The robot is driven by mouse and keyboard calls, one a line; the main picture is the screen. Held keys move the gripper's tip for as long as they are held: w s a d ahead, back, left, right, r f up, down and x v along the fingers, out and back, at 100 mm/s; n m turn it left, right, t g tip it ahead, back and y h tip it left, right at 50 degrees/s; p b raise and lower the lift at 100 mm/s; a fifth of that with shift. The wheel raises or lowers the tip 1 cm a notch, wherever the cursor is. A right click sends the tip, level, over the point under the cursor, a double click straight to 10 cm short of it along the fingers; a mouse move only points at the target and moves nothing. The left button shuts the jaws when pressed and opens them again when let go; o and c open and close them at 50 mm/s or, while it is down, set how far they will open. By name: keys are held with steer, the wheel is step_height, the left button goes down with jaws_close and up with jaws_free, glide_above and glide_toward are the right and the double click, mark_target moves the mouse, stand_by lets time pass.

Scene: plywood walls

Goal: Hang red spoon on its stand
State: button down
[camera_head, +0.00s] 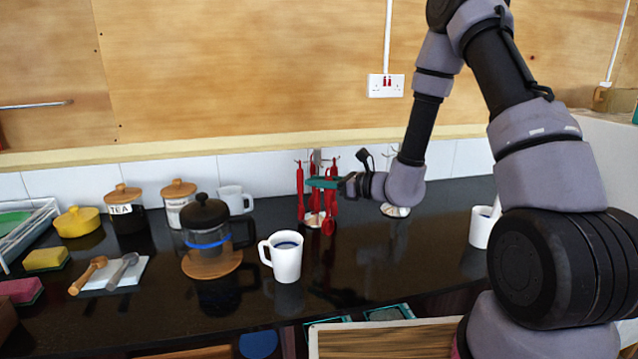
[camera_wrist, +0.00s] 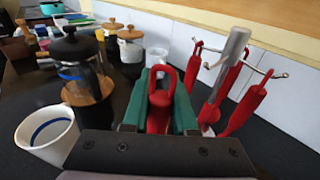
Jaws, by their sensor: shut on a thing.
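My gripper (camera_head: 320,183), with teal fingers, is shut on the red spoon's handle (camera_wrist: 160,120). The handle is upright with its loop showing above the fingers in the wrist view; its lower end is hidden there. The metal stand (camera_wrist: 234,55) is just right of the gripper in the wrist view, with thin curled hooks around its post. Several other red-handled utensils (camera_wrist: 246,108) hang on it. The held loop is beside the stand and appears clear of the hooks. In the head view, the fingers partly cover the stand (camera_head: 316,157) and the red handles.
A white mug (camera_head: 287,262) stands in front of the stand, left of the gripper. A French press (camera_head: 205,225) on a wooden coaster, jars and another mug (camera_head: 235,199) stand farther left. The tiled wall is close behind the stand.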

mark_target(302, 175)
steer(key=shift+w+a+f, duration=0.25)
steer(key=shift+w, duration=1)
steer(key=shift+w+a+f, duration=0.2)
steer(key=shift+w+a, duration=0.05)
steer(key=shift+w, duration=1.05)
steer(key=shift+w+a+f, duration=0.25)
steer(key=shift+w, duration=1)
steer(key=c, duration=0.6)
jaws_free()
